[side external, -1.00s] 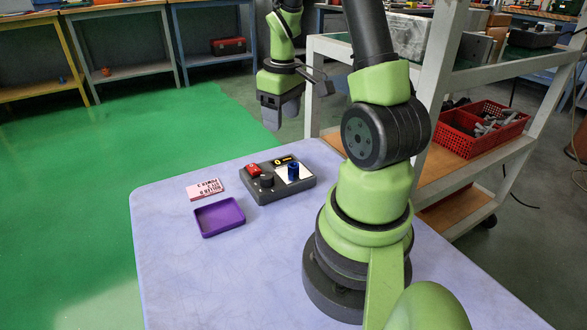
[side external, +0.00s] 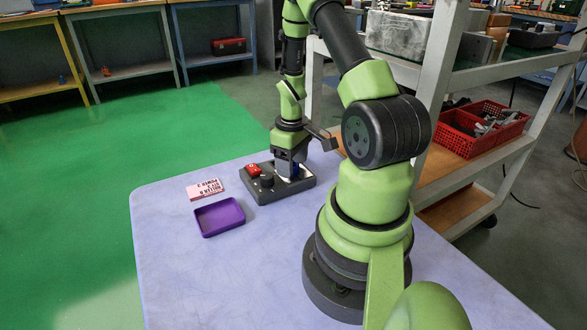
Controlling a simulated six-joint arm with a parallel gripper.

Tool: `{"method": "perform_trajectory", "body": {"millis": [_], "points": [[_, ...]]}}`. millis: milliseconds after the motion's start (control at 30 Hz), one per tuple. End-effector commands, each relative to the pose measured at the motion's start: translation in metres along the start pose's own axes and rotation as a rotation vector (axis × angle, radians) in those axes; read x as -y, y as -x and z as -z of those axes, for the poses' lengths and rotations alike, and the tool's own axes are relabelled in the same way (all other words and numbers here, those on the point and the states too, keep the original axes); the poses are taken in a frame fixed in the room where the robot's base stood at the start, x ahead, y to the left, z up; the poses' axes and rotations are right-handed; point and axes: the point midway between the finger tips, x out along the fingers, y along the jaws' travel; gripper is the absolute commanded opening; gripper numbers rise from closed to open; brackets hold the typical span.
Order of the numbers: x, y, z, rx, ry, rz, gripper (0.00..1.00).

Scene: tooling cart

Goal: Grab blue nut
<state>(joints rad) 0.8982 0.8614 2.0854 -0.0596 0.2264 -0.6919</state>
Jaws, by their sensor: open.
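The blue nut (side external: 295,173) is on the right part of a dark grey control box (side external: 265,193) on the table. Only a small part of the blue shows, because my gripper hides the rest. My gripper (side external: 288,173) points straight down over the right side of the box, with its fingers at the nut. It is open. I cannot tell from this view whether the fingers touch the nut or stand around it.
On the box, left of my gripper, are a red switch (side external: 254,169) and a black knob (side external: 267,181). A purple tray (side external: 219,217) and a pink printed block (side external: 205,189) lie left of the box. The table (side external: 240,280) is clear toward the front.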

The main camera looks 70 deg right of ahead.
Motion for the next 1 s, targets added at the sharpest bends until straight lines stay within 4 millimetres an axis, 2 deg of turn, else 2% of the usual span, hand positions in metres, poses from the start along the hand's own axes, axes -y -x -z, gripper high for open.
{"method": "perform_trajectory", "body": {"millis": [267,367,500,533,833,1000], "points": [[0.000,-0.004,0.000,-0.001,-0.001,-0.001,0.58],[0.000,-0.004,0.000,-0.001,-0.001,-0.001,0.40],[0.000,-0.004,0.000,-0.001,-0.001,-0.001,0.08],[0.000,-0.004,0.000,-0.001,-0.001,-0.001,0.05],[0.000,-0.002,0.000,-0.002,-0.001,-0.001,0.04],[-0.001,0.010,0.001,-0.004,0.000,-0.003,0.04]]}}
